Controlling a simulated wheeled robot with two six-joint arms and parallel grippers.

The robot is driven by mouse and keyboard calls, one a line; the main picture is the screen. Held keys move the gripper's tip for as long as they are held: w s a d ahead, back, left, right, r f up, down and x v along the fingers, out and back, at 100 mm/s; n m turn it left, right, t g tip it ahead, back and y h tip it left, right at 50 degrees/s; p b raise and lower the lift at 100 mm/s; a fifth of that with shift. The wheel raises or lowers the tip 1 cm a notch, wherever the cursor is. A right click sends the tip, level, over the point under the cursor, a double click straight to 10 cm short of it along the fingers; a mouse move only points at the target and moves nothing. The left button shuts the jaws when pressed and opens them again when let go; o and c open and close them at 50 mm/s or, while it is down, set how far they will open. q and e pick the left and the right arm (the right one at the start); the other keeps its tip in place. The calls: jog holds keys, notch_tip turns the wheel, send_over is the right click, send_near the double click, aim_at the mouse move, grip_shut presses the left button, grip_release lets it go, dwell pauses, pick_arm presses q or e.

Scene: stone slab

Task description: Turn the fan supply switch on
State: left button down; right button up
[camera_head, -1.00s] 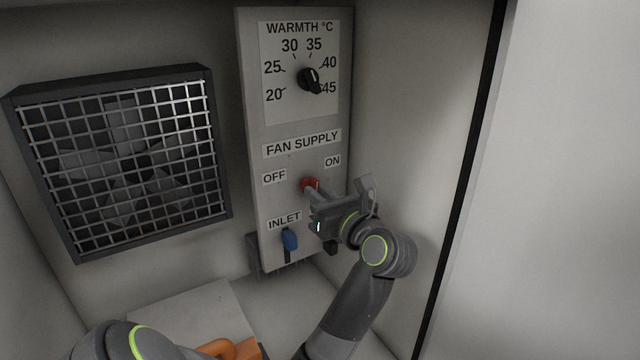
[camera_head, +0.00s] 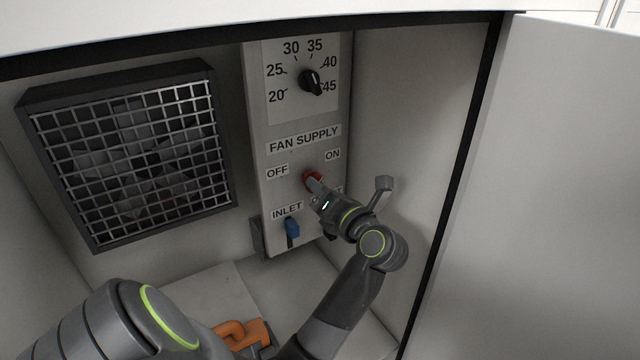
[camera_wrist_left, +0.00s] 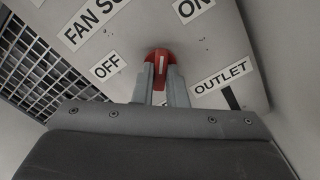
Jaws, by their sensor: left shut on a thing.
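The fan supply switch is a red knob (camera_head: 312,179) on the grey panel (camera_head: 258,160), below the FAN SUPPLY label and between the OFF label (camera_head: 277,171) and the ON label (camera_head: 332,154). My left gripper (camera_head: 315,185) is at the knob. In the left wrist view the left gripper (camera_wrist_left: 160,88) has its two fingers on either side of the red knob (camera_wrist_left: 163,57), shut on it. A pale mark shows on the knob's face there; its exact setting is hard to tell. My right gripper is not in view.
A black warmth dial (camera_head: 310,81) is above on the panel. A caged fan (camera_head: 135,155) is at left. An orange item (camera_head: 240,335) lies low in front. The cabinet's right wall (camera_head: 420,110) is close.

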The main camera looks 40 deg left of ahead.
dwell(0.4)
pick_arm(q)
jog(key=c, duration=1.5)
grip_release()
jog(key=shift+o, duration=0.2)
